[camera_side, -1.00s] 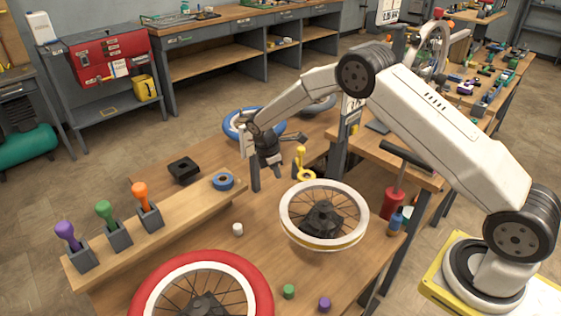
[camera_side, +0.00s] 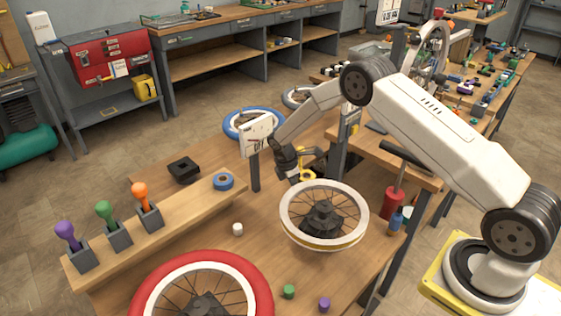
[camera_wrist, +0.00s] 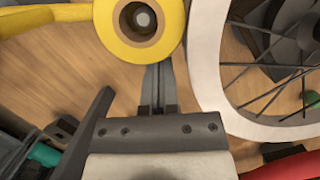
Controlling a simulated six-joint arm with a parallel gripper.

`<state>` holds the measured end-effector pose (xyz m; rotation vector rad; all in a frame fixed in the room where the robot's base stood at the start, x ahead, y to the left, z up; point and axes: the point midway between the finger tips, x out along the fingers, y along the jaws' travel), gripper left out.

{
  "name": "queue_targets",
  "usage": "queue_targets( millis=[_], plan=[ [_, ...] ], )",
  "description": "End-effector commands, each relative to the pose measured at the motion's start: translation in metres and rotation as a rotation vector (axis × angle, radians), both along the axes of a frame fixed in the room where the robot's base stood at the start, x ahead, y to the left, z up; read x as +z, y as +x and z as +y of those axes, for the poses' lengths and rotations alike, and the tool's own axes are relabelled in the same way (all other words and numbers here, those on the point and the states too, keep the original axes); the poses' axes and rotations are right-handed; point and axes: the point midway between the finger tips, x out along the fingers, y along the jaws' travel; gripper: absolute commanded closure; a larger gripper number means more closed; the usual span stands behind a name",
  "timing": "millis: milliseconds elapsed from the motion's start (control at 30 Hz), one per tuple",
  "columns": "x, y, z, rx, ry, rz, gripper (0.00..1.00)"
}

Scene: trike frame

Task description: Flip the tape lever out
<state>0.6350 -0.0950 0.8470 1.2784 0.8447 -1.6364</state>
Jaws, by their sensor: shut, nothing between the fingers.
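A yellow lever with a ring-shaped hub (camera_side: 308,174) stands just behind the white-rimmed wheel (camera_side: 325,214). I take it for the tape lever. In the wrist view its hub (camera_wrist: 140,28) is at the top, with a yellow arm (camera_wrist: 45,17) running left. My gripper (camera_side: 294,179) is low beside the lever, on its left in the side view, and partly covers it. In the wrist view the gripper (camera_wrist: 158,75) is shut and empty. Its tips reach the hub's lower edge in the picture; I cannot tell whether they touch it.
The white wheel rim (camera_wrist: 208,75) is close on the right in the wrist view. A grey post with a white sign (camera_side: 257,135) stands left of my arm. A blue tape-like ring (camera_side: 223,181) lies on the wooden ledge. A red pump (camera_side: 392,204) stands at the right.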

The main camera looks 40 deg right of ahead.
Motion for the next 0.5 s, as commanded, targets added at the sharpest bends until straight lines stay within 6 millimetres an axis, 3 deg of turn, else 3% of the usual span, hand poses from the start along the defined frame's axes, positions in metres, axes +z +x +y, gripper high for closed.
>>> queue_targets(
  millis=[500],
  plan=[
    [-0.0001, -0.0100, -0.0091, 0.085, 0.000, 0.001, 1.00]
  ],
)
